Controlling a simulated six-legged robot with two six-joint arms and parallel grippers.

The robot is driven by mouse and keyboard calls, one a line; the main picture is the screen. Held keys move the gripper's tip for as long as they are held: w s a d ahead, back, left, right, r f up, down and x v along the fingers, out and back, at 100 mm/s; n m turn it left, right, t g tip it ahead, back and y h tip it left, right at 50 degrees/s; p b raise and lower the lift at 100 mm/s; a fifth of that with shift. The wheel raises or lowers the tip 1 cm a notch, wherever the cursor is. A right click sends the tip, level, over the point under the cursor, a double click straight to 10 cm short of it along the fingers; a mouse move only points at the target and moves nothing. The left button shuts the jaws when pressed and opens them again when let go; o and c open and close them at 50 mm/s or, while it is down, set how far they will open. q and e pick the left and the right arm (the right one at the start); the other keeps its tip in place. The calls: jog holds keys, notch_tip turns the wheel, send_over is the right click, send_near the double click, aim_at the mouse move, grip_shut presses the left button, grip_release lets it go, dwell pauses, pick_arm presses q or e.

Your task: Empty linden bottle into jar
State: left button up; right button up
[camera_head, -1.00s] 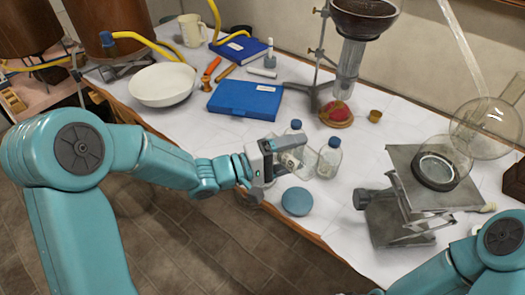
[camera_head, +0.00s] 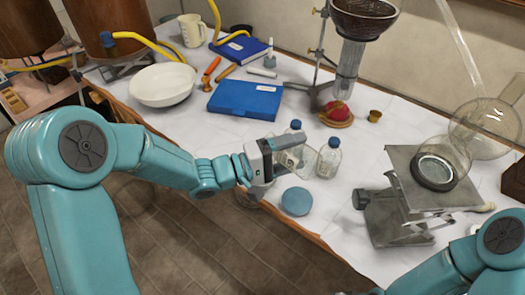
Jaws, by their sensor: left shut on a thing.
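My left gripper (camera_head: 284,158) is over the table's front edge, shut on a clear glass vessel (camera_head: 307,160), which looks like the jar; its outline is partly hidden by the fingers. A small clear bottle with a blue cap (camera_head: 296,125) stands just behind the gripper, its body mostly hidden. A second clear blue-capped bottle (camera_head: 329,160) with a pale label stands upright just right of the gripper. I cannot read which bottle is linden. A round light-blue lid-like disc (camera_head: 297,201) lies in front of the gripper. My right gripper is out of view; only its arm shows at lower right.
A lab jack (camera_head: 392,212) bearing glassware stands to the right. A stand with a dark bowl (camera_head: 363,18), a red round thing (camera_head: 337,110), a blue case (camera_head: 245,99) and a white basin (camera_head: 162,84) are farther back. Bare white tabletop (camera_head: 330,235) lies right of the disc.

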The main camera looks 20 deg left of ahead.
pick_arm(q)
jog(key=shift+w+a+r+n+t+h+p, duration=0.1)
jog(key=shift+r+n+t+h+p, duration=0.1)
jog(key=shift+r+n+p, duration=0.25)
jog(key=shift+w+a+r+n+t+h+p, duration=0.1)
jog(key=shift+r+n+t+p, duration=0.15)
jog(key=shift+n+p, duration=0.3)
dwell(1.4)
jog(key=shift+r+n+p, duration=0.25)
jog(key=shift+n+p, duration=0.05)
jog(key=shift+a+r+n, duration=0.15)
jog(key=shift+n, duration=0.25)
jog(key=shift+w+a+r+n+t+p, duration=0.2)
jog(key=shift+r+n+t+p, duration=0.2)
jog(key=shift+n+p, duration=0.35)
jog(key=shift+s+f+m, duration=0.1)
jog(key=shift+f+m, duration=0.05)
jog(key=shift+m, duration=0.1)
